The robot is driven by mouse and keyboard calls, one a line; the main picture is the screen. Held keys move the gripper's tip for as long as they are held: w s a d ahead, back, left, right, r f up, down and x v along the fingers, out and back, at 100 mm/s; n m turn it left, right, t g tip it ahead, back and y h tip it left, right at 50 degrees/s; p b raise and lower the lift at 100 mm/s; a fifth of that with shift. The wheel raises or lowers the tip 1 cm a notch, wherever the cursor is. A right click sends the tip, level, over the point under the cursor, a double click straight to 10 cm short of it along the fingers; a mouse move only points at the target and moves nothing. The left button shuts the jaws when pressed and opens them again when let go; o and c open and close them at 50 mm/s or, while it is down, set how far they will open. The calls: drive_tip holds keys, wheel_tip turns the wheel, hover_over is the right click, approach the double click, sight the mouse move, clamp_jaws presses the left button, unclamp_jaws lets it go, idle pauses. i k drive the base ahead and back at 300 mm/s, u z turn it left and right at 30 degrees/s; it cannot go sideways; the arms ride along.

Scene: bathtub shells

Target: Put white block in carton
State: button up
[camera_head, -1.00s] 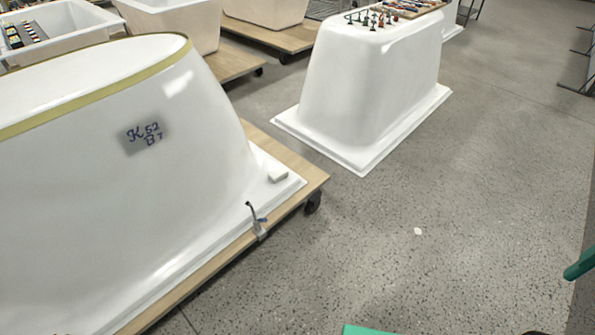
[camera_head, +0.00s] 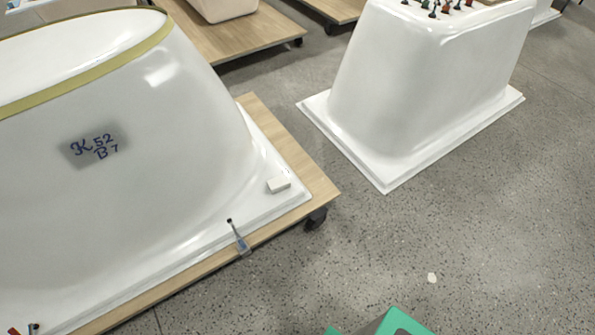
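A small white block (camera_head: 278,185) lies on the flat white rim at the near right corner of the large upturned bathtub shell (camera_head: 150,200). It lies flat and apart from the shell's steep side. I see no carton that I can make out. My gripper does not show. A green piece (camera_head: 398,322) is cut off by the bottom edge; I cannot tell what it is.
A small grey tool (camera_head: 239,240) lies over the rim's front edge. The shell stands on a wooden dolly (camera_head: 318,188) with a black caster. A second white shell (camera_head: 425,90) stands behind right, with small figures on top. The speckled floor (camera_head: 480,230) between is mostly open.

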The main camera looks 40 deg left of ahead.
sight(279, 183)
drive_tip(key=u, duration=0.3)
drive_tip(key=i, duration=1.05)
drive_tip(key=u, duration=1.05)
drive_tip(key=i, duration=0.65)
drive_tip(key=u, duration=0.5)
